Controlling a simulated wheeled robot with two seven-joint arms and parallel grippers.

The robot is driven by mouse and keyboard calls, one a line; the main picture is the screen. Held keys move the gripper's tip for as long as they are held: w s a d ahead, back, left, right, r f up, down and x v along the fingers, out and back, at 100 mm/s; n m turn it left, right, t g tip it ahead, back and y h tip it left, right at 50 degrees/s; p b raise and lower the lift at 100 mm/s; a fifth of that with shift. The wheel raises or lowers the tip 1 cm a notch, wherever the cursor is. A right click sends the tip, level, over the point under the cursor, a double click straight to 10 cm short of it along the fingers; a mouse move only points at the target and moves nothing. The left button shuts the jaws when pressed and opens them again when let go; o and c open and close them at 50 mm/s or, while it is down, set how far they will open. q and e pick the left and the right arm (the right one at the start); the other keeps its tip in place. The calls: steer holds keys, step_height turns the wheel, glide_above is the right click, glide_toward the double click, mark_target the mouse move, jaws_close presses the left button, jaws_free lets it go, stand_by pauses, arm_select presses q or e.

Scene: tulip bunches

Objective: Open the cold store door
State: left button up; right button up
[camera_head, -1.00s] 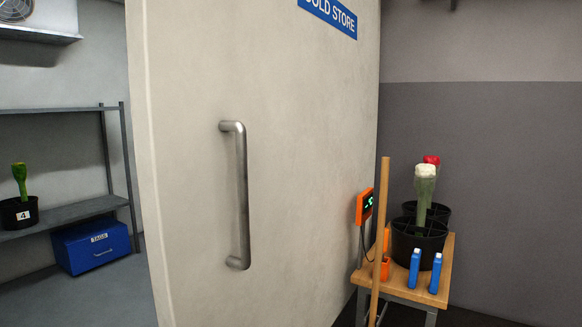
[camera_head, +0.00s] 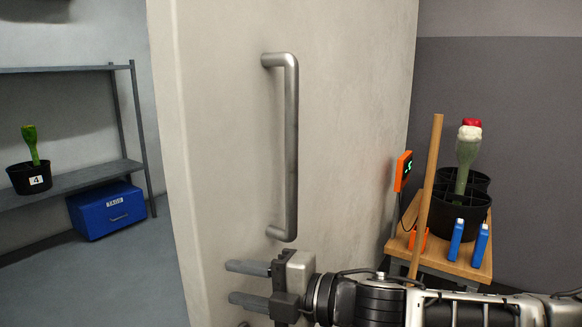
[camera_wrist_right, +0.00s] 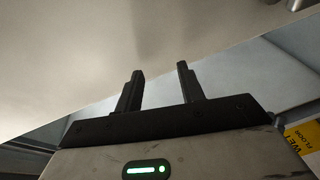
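The pale cold store door (camera_head: 225,130) stands partly open, its free edge at the left and the room behind it visible past that edge. Its vertical steel bar handle (camera_head: 291,150) is fully in view on the door's face. My right gripper (camera_head: 232,282) is just below the handle's lower end in the head view, fingers pointing left, apart from the handle. Its fingers are open with nothing between them; the wrist view also shows the open gripper (camera_wrist_right: 160,72) near the pale door surface (camera_wrist_right: 60,50). My left gripper is not in view.
A wooden side table (camera_head: 470,268) with black pots (camera_head: 460,215), blue-handled tools and a leaning wooden pole (camera_head: 428,190) stands at right. Inside, a shelf (camera_head: 85,178) holds a pot; a blue box (camera_head: 108,210) is below. A yellow sign (camera_wrist_right: 303,140) shows in the wrist view.

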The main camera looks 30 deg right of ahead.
steer(key=d+r+n+b, duration=0.1)
steer(key=d+r+n, duration=0.2)
steer(key=r+n, duration=0.4)
steer(key=n+t+h+b, duration=0.4)
steer(key=n+h, duration=0.2)
steer(key=n, duration=0.2)
glide_toward(297, 122)
steer(key=p+x, duration=0.4)
steer(key=p, duration=0.4)
steer(key=shift+w+a, duration=0.1)
steer(key=shift+a, duration=0.1)
steer(key=p+x, duration=0.3)
steer(key=x, duration=0.1)
steer(key=shift+w, duration=0.15)
steer(key=shift+p+x, duration=0.8)
steer(key=shift+x, duration=0.1)
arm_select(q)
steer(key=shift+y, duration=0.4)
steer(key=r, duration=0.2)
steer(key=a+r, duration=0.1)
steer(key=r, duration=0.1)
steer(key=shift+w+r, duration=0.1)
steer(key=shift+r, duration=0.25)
arm_select(e)
steer(key=shift+w+f, duration=0.2)
steer(key=shift+w, duration=0.15)
